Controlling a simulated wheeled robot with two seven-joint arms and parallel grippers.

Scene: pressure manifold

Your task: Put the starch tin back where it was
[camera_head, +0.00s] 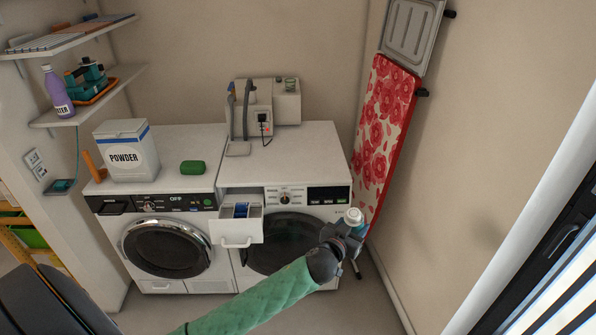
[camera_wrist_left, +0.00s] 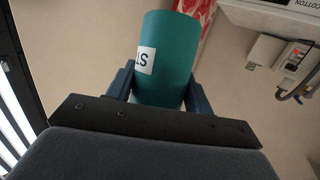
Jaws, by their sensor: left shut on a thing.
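The starch tin (camera_wrist_left: 168,55) is a teal cylinder with a white label that is only partly readable in the left wrist view. My left gripper (camera_wrist_left: 160,92) is shut on it, with one finger on each side. In the head view the tin's pale top (camera_head: 353,214) shows at the end of my green-sleeved left arm. There the left gripper (camera_head: 349,227) holds it in the air, in front of the right washing machine's right front corner. My right gripper is not in view.
The right machine (camera_head: 325,160) has its detergent drawer (camera_head: 236,230) pulled out. A powder box (camera_head: 127,150) and green block (camera_head: 192,167) stand on the left machine. A floral ironing board (camera_head: 384,125) leans at right. Wall shelves (camera_head: 90,95) at left hold a purple bottle (camera_head: 57,92).

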